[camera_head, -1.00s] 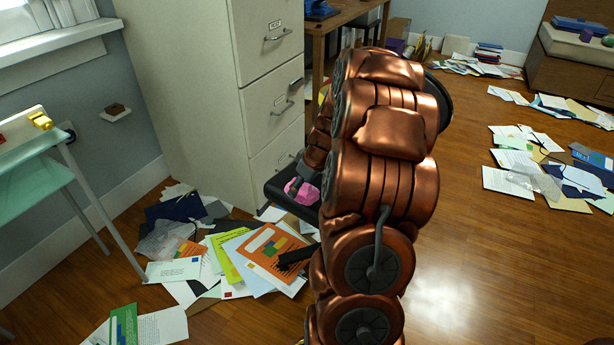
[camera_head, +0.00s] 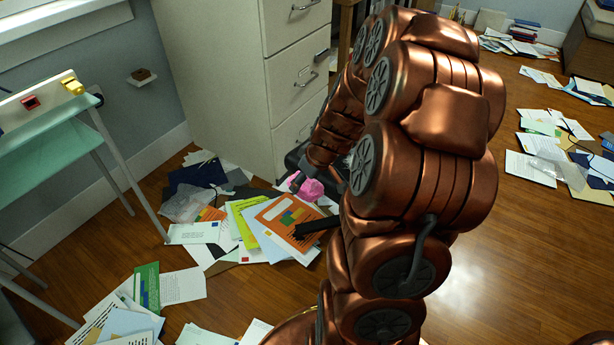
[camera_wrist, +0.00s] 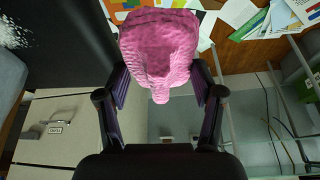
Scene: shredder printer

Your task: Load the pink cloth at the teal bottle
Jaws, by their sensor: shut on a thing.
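The pink cloth (camera_wrist: 158,45) is a crumpled, rough-textured bundle. It hangs at the fingertips of my gripper (camera_wrist: 160,82), which is shut on it, with dark fingers on both sides in the wrist view. In the head view the pink cloth (camera_head: 309,188) shows low left of my copper arm, in front of the cabinet and above the scattered papers in the picture. My gripper is mostly hidden by the arm there. I see no teal bottle in either view.
A cream filing cabinet (camera_head: 225,75) stands behind the cloth. Papers (camera_head: 283,222) litter the floor before it. A teal-topped desk (camera_head: 50,155) with thin metal legs stands at the left. Bare wood floor (camera_head: 540,255) lies at the right.

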